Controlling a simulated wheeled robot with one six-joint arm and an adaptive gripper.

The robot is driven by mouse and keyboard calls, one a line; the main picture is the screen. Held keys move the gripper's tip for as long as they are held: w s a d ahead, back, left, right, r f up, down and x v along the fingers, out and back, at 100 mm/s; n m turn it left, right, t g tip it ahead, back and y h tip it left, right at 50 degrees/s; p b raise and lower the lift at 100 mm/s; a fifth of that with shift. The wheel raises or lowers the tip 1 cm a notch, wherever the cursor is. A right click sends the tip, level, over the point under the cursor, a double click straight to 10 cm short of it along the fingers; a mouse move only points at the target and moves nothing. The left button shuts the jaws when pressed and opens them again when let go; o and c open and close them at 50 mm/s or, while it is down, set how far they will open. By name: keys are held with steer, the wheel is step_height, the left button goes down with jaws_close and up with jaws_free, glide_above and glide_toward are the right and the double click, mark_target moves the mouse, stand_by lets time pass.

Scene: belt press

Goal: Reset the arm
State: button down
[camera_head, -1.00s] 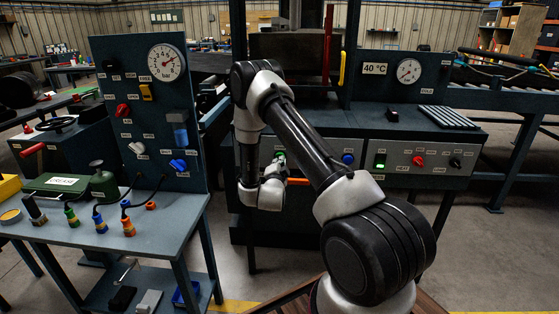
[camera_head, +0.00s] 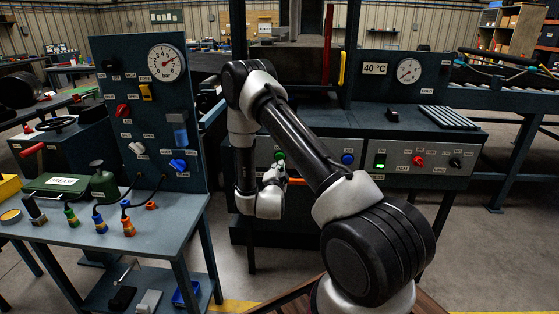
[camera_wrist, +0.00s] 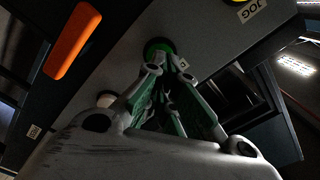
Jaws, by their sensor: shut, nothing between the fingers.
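My arm reaches from the lower right of the head view toward the press front panel. My gripper (camera_head: 275,175) is near that panel, below the round green button (camera_head: 279,155) and by the orange handle (camera_head: 297,181). In the wrist view my gripper (camera_wrist: 167,68) has its fingers drawn together and holds nothing. Its tips point toward the green button (camera_wrist: 158,48) and overlap its lower edge in the picture. I cannot tell whether they touch it. The orange handle (camera_wrist: 72,40) is at the upper left there.
A side bench (camera_head: 160,235) with coloured connectors and an upright gauge board (camera_head: 150,105) stands on the left. The press panel (camera_head: 400,177) has a lit green switch and knobs. A blue button (camera_head: 348,158) sits beside my forearm. The floor at right is open.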

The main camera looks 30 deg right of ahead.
stand_by(0.4)
steer(key=s+a+f+n+g+y, duration=0.2)
steer(key=f+n+g+y, duration=0.1)
steer(key=f, duration=0.4)
steer(key=s+a+f+n+g+y, duration=0.3)
steer(key=f, duration=0.4)
steer(key=s+a+r+n+g+y, duration=0.1)
steer(key=s+a+n+g+y, duration=0.1)
steer(key=s+a+n+g, duration=0.15)
steer(key=s+r+n, duration=0.3)
steer(key=s+r, duration=0.7)
steer(key=r, duration=0.3)
steer(key=s+r+n+y, duration=0.1)
steer(key=s+r+n, duration=0.2)
steer(key=s+r, duration=0.7)
steer(key=s+r+n+g+y, duration=0.1)
steer(key=s+r+n, duration=0.2)
steer(key=s+r, duration=0.8)
step_height(320, 180, up, 7)
steer(key=shift+a+r, duration=0.1)
steer(key=shift+a, duration=0.25)
